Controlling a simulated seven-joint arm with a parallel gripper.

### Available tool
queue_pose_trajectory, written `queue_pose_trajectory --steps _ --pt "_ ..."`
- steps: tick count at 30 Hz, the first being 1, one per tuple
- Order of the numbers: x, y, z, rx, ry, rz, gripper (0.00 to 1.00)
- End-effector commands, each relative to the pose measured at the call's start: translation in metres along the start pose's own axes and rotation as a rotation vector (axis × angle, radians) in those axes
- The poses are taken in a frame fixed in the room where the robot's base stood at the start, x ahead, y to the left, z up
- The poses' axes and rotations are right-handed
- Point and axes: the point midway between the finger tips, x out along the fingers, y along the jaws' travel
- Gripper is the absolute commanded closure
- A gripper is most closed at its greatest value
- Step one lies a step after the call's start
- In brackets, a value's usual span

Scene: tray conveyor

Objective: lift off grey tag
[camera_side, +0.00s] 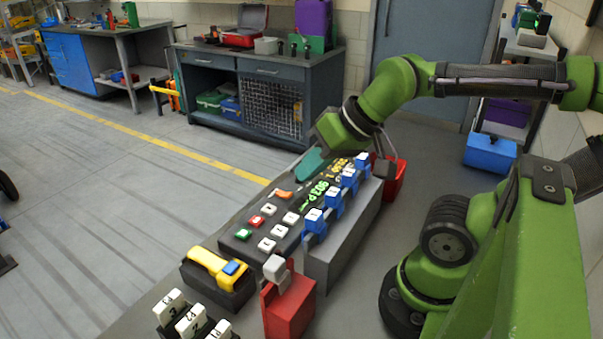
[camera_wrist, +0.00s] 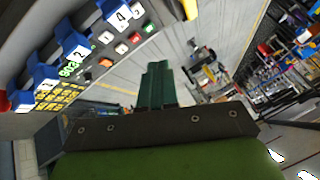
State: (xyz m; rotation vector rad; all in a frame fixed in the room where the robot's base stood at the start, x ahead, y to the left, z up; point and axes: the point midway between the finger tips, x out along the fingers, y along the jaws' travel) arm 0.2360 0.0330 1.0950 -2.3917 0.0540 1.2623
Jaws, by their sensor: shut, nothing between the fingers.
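A light grey block-shaped tag (camera_side: 275,268) sits on top of a red holder (camera_side: 289,305) at the front of the bench in the side view. I cannot make it out in the wrist view. My gripper (camera_side: 311,166) is above the far end of the console, well behind the grey tag and apart from it. Its teal fingers (camera_wrist: 158,84) are together in the wrist view, with nothing between them.
Blue numbered switches (camera_side: 334,202) stand on a grey box right of the button console (camera_side: 243,243). A yellow handle (camera_side: 210,262) lies left of the red holder. White labelled tags (camera_side: 190,321) stand in front. A red bin (camera_side: 396,178) is behind.

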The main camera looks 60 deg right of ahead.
Motion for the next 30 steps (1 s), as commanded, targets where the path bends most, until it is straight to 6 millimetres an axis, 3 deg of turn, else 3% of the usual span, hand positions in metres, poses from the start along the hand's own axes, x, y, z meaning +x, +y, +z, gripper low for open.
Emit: queue_pose_trajectory --steps 11,23,30 --pt "0.0001 0.0 0.0 0.0 0.0 0.0 1.0" --pt "0.0 0.0 0.0 0.0 0.0 0.0 0.39" --pt "0.0 0.0 0.0 0.0 0.0 0.0 0.36"
